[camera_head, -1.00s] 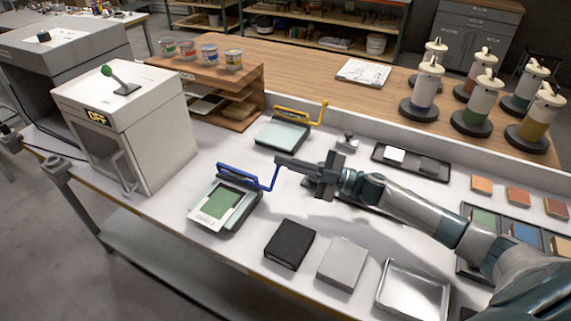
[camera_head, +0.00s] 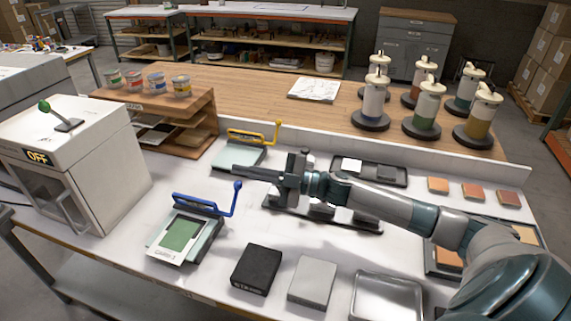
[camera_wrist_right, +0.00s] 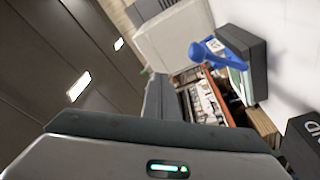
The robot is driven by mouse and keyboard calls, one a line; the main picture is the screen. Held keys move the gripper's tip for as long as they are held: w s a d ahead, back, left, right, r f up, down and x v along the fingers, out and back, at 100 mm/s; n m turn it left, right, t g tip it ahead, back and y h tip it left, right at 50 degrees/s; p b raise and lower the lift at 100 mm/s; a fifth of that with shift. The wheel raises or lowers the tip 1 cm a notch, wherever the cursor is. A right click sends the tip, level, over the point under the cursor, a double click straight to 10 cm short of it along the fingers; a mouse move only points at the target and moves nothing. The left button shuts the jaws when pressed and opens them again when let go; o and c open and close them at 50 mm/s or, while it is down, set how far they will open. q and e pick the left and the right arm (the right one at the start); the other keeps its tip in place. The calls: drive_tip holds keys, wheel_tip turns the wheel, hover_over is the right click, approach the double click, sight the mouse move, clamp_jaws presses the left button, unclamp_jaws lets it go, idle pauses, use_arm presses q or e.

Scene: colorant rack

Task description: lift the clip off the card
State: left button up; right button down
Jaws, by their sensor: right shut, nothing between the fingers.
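A white card with a green square (camera_head: 182,235) lies on a pale board at the front left of the bench. The blue clip (camera_head: 196,204) lies across the card's far edge, with its arm and round knob rising at the right. The blue clip (camera_wrist_right: 205,48) also shows in the right wrist view, beside its dark base. My right gripper (camera_head: 238,170) is shut and empty, its tip at the blue knob in the head view, slightly above it. I cannot tell whether they touch. My left gripper is not in view.
A similar board with a yellow clip (camera_head: 252,138) stands behind. A white box with a green lever (camera_head: 75,150) is at left. A black block (camera_head: 257,268), a grey block (camera_head: 312,281) and a metal tray (camera_head: 387,297) line the front edge. Bare bench lies between the card and box.

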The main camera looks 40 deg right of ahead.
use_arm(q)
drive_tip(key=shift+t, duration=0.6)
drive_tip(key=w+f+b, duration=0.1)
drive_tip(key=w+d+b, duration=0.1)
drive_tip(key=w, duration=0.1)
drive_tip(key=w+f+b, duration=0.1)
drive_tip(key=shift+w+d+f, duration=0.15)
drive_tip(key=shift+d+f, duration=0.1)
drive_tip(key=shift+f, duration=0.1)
use_arm(e)
drive_tip(key=s+d+r, duration=0.6)
drive_tip(key=s, duration=0.3)
drive_tip(key=shift+d+r, duration=0.15)
drive_tip(key=shift+r, duration=0.05)
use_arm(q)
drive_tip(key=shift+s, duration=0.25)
use_arm(e)
drive_tip(key=shift+s, duration=0.1)
